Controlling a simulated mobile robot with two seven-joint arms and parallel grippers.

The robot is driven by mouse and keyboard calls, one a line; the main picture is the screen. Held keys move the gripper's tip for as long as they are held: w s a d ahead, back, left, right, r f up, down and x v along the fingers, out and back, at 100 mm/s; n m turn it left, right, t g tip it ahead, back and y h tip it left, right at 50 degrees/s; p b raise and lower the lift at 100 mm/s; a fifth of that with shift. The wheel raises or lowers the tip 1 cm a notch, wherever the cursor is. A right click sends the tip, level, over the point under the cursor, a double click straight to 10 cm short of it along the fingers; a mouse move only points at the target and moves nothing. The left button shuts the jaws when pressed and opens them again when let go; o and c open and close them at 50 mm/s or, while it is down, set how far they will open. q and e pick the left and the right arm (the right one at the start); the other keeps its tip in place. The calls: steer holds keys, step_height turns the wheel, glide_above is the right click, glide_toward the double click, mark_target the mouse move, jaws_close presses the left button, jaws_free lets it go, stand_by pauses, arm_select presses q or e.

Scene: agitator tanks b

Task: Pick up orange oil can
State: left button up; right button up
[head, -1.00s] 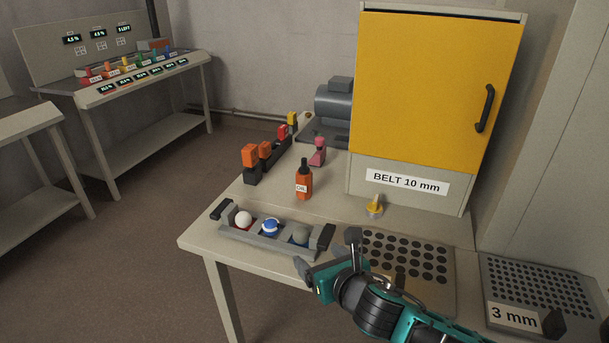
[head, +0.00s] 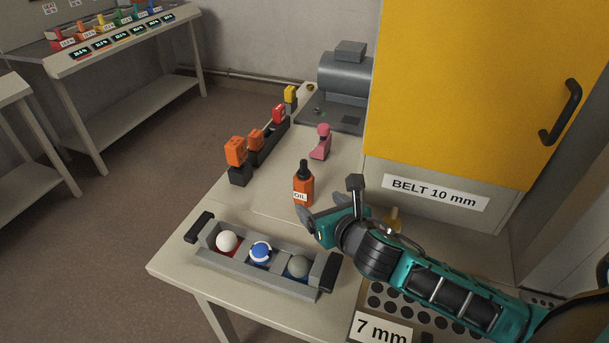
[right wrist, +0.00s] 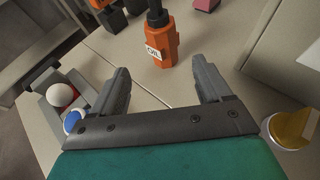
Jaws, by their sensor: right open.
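The orange oil can (head: 304,188) stands upright on the table, with a black cap and a white "OIL" label. In the right wrist view the can (right wrist: 163,47) stands just beyond my fingertips, roughly in line with the gap between them. My right gripper (head: 308,224) is open and empty, close to the near side of the can. Its two dark fingers also show in the right wrist view (right wrist: 163,75), with bare table between them. My left gripper is not in view.
A grey tray (head: 258,275) with several balls lies left of my right arm. A pink object (head: 321,142) and a row of orange, red and yellow blocks (head: 256,140) stand behind. A yellow cabinet (head: 470,80) rises at right, with a yellow-tipped object (right wrist: 291,128) near my gripper.

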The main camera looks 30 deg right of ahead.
mark_target(306, 192)
steer(key=shift+w, duration=0.3)
steer(key=b+x, duration=0.1)
steer(key=x, duration=0.5)
steer(key=shift+w+f, duration=0.15)
steer(key=x, duration=0.2)
steer(key=b+x, duration=0.1)
steer(key=x, duration=0.2)
steer(key=shift+d, duration=0.25)
steer(key=shift+w+f, duration=0.15)
steer(key=shift+w, duration=0.4)
steer(key=shift+c, duration=0.2)
steer(key=c, duration=1.2)
